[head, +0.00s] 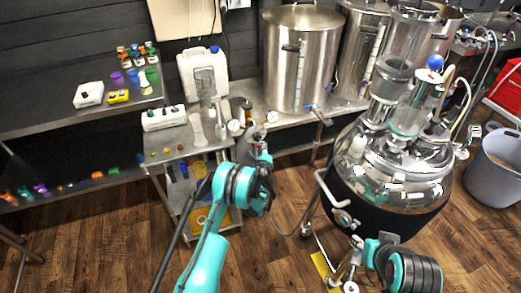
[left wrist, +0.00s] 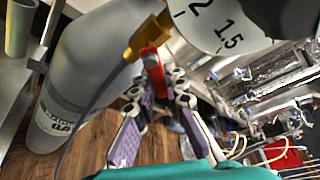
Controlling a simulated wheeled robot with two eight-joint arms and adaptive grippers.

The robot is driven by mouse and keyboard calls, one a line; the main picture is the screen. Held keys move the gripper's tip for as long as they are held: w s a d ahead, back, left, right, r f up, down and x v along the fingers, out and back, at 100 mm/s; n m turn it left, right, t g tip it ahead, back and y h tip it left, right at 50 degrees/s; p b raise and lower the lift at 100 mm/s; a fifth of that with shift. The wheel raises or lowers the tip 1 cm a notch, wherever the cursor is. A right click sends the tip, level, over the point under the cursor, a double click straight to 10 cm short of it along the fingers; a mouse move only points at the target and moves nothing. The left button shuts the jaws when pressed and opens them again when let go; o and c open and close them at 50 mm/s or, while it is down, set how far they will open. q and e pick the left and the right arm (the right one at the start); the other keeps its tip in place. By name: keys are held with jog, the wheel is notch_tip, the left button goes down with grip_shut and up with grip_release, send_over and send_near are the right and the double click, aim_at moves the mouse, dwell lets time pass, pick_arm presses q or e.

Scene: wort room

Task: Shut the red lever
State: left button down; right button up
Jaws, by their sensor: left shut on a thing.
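The red lever (left wrist: 152,63) shows in the left wrist view, beside a brass fitting (left wrist: 148,38) near a large grey cylinder (left wrist: 92,52). My left gripper (left wrist: 160,78) has its fingertips at the lever and is shut on it; the fingers partly cover the lever's lower end. In the head view the left gripper (head: 258,140) reaches toward the steel bench's front edge, and I cannot make out the lever there. My right gripper (head: 344,276) is low at the bottom right, by the kettle's foot, and its jaws are too unclear to judge.
A round dial (left wrist: 218,25) sits close to the fitting. In the head view a glass-topped vessel (head: 385,195) stands right of my left arm. A steel trolley (head: 180,150) is to the left, tall steel pots (head: 300,60) behind. Wooden floor (head: 110,235) is clear at the left.

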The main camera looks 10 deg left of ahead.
pick_arm(q)
jog(key=n, duration=0.1)
jog(key=r+n+t, duration=0.1)
jog(key=shift+w+d+n+h, duration=0.2)
jog(key=shift+n+h, duration=0.1)
jog(key=shift+n, duration=0.1)
jog(key=shift+r+n+t, duration=0.3)
jog(key=shift+n+t, duration=0.1)
jog(key=shift+n, duration=0.3)
jog(key=shift+r+n+t, duration=0.3)
jog(key=shift+n+t, duration=0.1)
jog(key=shift+n, duration=0.3)
jog(key=c, duration=1.5)
grip_release()
jog(key=shift+c, duration=0.2)
